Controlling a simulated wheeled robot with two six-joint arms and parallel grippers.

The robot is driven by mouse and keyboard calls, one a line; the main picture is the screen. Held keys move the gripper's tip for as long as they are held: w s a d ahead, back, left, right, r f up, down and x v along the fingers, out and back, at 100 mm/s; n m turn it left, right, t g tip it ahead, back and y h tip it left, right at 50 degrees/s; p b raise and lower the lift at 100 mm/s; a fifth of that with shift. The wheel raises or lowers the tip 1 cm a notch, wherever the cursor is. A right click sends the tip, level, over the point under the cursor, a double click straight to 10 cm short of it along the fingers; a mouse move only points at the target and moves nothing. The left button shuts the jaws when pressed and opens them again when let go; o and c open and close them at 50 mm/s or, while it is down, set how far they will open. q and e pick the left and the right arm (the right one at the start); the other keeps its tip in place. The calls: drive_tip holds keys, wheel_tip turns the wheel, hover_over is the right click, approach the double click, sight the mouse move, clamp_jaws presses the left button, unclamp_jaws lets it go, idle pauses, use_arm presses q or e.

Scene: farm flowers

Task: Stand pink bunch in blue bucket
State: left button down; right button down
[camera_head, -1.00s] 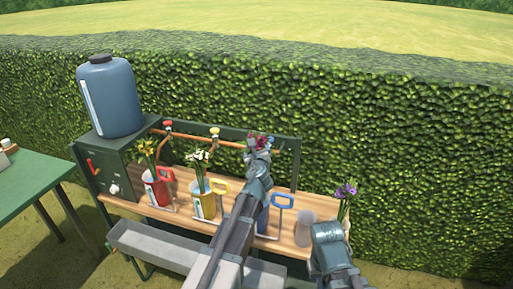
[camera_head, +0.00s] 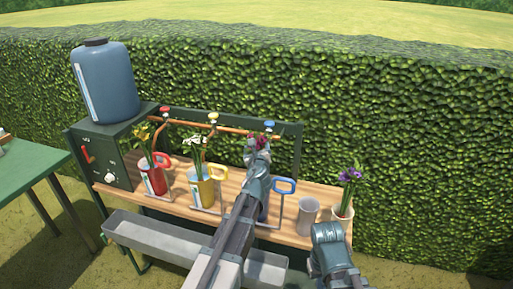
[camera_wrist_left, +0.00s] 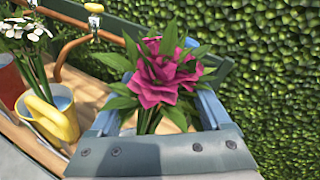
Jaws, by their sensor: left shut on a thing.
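The pink bunch (camera_wrist_left: 165,75) shows large in the left wrist view, magenta petals with green leaves, its stems running down between my jaws. My left gripper (camera_head: 258,150) is shut on it, above the bench near the blue tap; only a little of the pink bunch (camera_head: 261,140) shows there. The blue bucket (camera_head: 263,213) stands on the bench, mostly hidden behind my left arm. Its blue handle (camera_head: 285,186) shows to the right of the arm. I cannot tell whether the stems are inside the bucket. My right arm shows at the lower right, but its jaws do not.
A red bucket (camera_head: 153,182) with yellow flowers and a yellow bucket (camera_head: 201,192) with white flowers stand left. A grey cup (camera_head: 307,215) and a pot with purple flowers (camera_head: 345,211) stand right. A copper pipe with taps runs behind; a grey trough (camera_head: 165,240) is in front.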

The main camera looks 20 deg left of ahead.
use_arm(q)
drive_tip(key=shift+f+b, duration=1.1)
drive_tip(key=shift+f, duration=0.25)
unclamp_jaws()
drive_tip(key=shift+s, duration=0.15)
drive_tip(key=p+v, duration=0.2)
drive_tip(key=v, duration=1.1)
drive_tip(key=shift+s, duration=0.25)
drive_tip(key=shift+d+r, duration=0.1)
